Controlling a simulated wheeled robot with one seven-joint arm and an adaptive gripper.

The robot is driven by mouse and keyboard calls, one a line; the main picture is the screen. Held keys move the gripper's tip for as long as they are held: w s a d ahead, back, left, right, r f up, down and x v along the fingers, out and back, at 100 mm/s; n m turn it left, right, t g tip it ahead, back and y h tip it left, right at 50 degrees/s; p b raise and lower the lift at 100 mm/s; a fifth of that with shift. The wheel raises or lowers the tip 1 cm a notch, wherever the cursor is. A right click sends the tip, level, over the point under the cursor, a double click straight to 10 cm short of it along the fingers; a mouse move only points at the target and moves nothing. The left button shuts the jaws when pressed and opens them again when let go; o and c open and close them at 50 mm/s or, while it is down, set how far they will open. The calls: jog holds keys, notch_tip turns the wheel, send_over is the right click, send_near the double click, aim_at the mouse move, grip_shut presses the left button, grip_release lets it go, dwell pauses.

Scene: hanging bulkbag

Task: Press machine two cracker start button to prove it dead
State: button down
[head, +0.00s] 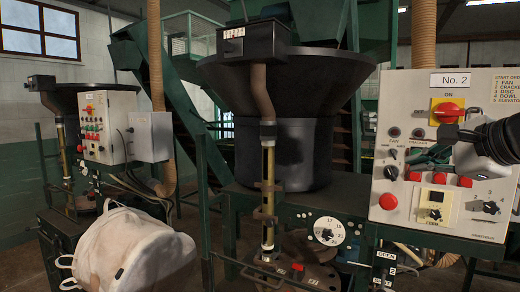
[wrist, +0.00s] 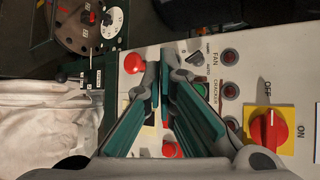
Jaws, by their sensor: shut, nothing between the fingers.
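The machine two panel (head: 395,90) is a pale box with a "No. 2" label (head: 450,79) at the right of the head view. In the wrist view it appears turned sideways. The green button beside the CRACKER label (wrist: 201,89) is partly hidden by the right finger. The red cracker lamp (wrist: 232,91) looks unlit. The red isolator knob (wrist: 268,130) on its yellow plate has its white mark facing OFF. My gripper (head: 426,156) is shut and empty, in front of the panel's button row; it also shows in the wrist view (wrist: 167,68). I cannot tell whether its tips touch the panel.
Several red buttons (head: 438,178) sit below my gripper, with a red mushroom button (head: 388,201) at lower left. A black hopper (head: 290,90) stands left of the panel. Another control panel (head: 97,125) is farther left. A white bulk bag (head: 130,250) fills the lower left.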

jog(key=w+d+b, duration=0.1)
jog(key=w+d, duration=0.3)
jog(key=w, duration=0.3)
jog(key=shift+d, duration=0.35)
jog(key=shift+w, duration=0.1)
dwell(1.2)
jog(key=shift+w+d, duration=0.25)
jog(key=shift+w, duration=0.05)
jog(key=shift+w+d+b, duration=0.25)
jog(key=shift+w+b, duration=0.1)
dwell(0.8)
jog(key=shift+s, duration=0.1)
jog(key=shift+s+a, duration=0.45)
jog(key=shift+s, duration=0.15)
dwell(0.3)
jog(key=s+a, duration=0.1)
jog(key=s, duration=0.1)
jog(key=s+a, duration=0.2)
jog(key=shift+s+p, duration=0.1)
jog(key=shift+p, duration=0.2)
